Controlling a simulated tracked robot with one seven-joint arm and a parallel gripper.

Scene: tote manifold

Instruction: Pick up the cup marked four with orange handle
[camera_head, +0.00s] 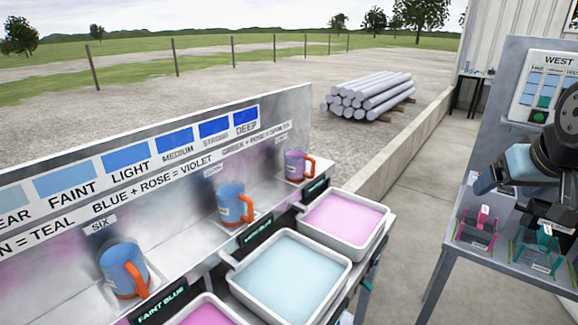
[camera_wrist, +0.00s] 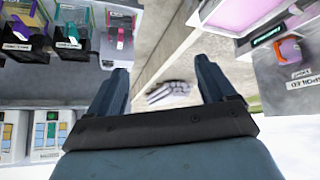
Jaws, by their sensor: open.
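Three cups with orange handles stand along the sloping sign board in the head view. A blue cup (camera_head: 122,268) is at the left below a "SIX" tag, another blue cup (camera_head: 230,203) is in the middle, and a purple cup (camera_head: 294,164) is at the far end. Their own markings are too small or blurred to read.
Shallow trays of pink (camera_head: 345,218) and pale blue (camera_head: 289,273) liquid stand in front of the cups. A side table (camera_head: 510,268) at right holds bins with pink and green items beneath my arm. A panel marked "WEST" (camera_head: 545,85) stands behind. Paved ground lies between the tables.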

